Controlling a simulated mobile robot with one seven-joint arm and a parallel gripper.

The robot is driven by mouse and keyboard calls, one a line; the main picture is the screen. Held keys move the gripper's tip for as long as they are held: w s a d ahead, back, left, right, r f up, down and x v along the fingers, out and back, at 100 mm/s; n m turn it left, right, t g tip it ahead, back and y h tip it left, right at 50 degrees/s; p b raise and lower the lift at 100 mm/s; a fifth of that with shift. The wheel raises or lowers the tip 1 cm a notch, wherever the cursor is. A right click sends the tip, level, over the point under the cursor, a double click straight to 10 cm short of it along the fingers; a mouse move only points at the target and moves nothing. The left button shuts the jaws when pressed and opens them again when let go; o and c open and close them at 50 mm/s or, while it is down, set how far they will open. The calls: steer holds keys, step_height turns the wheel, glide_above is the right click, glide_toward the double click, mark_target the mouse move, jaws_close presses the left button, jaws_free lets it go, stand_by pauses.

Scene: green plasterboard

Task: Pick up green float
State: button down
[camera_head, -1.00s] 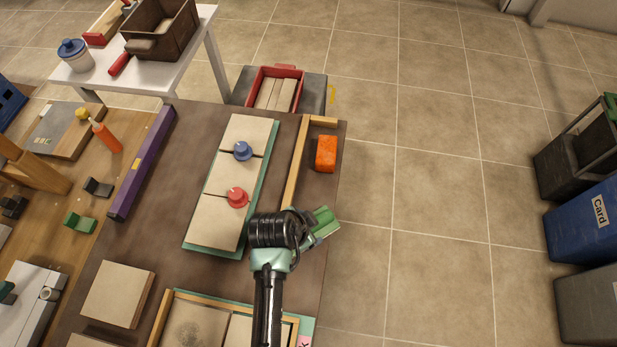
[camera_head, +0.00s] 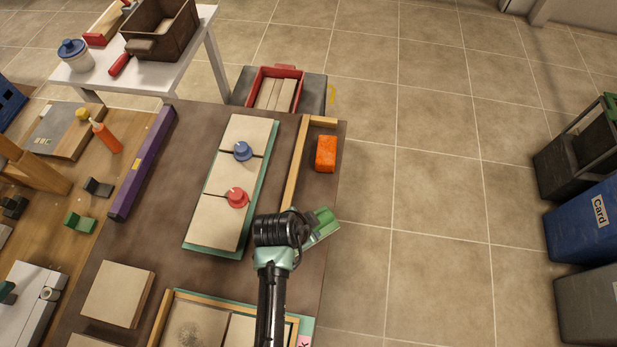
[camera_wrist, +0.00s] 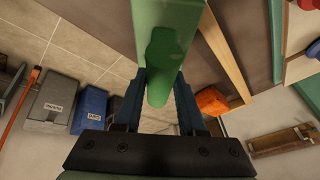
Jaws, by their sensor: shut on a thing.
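The green float (camera_head: 324,219) is at the right edge of the brown table in the head view, just beyond the end of my arm. In the wrist view the green float (camera_wrist: 168,50) fills the upper middle, its darker green handle between my two blue fingers. My gripper (camera_wrist: 160,98) is shut on that handle, one finger on each side. In the head view my gripper (camera_head: 308,232) partly hides the float. I cannot tell whether the float touches the table.
An orange block (camera_head: 326,154) lies farther back, beside an L-shaped wooden strip (camera_head: 296,165). A board (camera_head: 225,200) with a blue and a red knobbed tool lies to the left. Open floor (camera_head: 430,230) is on the right, with bins (camera_head: 590,220) at the far right.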

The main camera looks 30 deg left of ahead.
steer(key=shift+r, duration=0.15)
step_height(320, 180, up, 10)
steer(key=shift+f+b, duration=0.1)
steer(key=shift+b, duration=0.45)
steer(key=c, duration=1.1)
jaws_free()
jaws_close()
